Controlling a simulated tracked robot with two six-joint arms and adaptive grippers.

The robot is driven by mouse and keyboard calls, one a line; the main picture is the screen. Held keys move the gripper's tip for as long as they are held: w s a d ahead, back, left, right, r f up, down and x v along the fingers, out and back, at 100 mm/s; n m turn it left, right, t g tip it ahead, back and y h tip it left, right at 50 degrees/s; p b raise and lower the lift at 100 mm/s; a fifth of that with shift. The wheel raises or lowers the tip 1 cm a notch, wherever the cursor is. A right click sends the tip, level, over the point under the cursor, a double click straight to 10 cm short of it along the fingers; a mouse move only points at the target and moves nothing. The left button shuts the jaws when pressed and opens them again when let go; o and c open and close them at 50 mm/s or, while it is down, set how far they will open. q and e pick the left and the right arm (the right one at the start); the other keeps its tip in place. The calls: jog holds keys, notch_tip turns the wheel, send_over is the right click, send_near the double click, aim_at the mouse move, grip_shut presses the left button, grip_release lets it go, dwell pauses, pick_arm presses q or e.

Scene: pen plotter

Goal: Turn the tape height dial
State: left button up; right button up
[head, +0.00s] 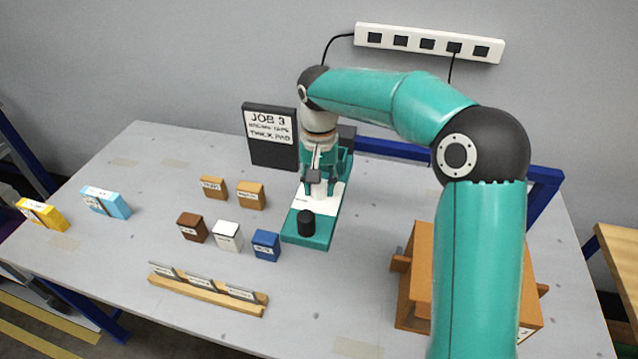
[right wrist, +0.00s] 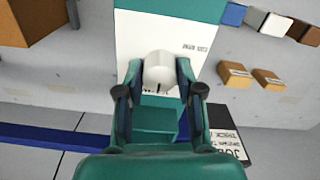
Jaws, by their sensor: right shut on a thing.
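A teal machine (head: 308,240) with a white plate on top stands mid-table, and its white plate also shows in the right wrist view (right wrist: 135,35). My right gripper (head: 319,184) reaches down over its rear half. In the right wrist view the two fingers of my right gripper (right wrist: 160,80) close around a white round-topped knob (right wrist: 160,66). No label shows whether this knob is the tape height dial. A black cylindrical knob (head: 306,223) stands at the machine's front end, apart from the gripper. My left gripper is not in view.
A wooden rack (head: 205,293) lies in front. An orange-brown stand (head: 418,285) is at right, partly behind my arm.

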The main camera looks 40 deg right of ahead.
jog(key=o, duration=1.2)
jog(key=shift+w, duration=0.1)
jog(key=shift+c, duration=0.2)
notch_tip(320, 180, up, 12)
jog(key=shift+f, duration=0.1)
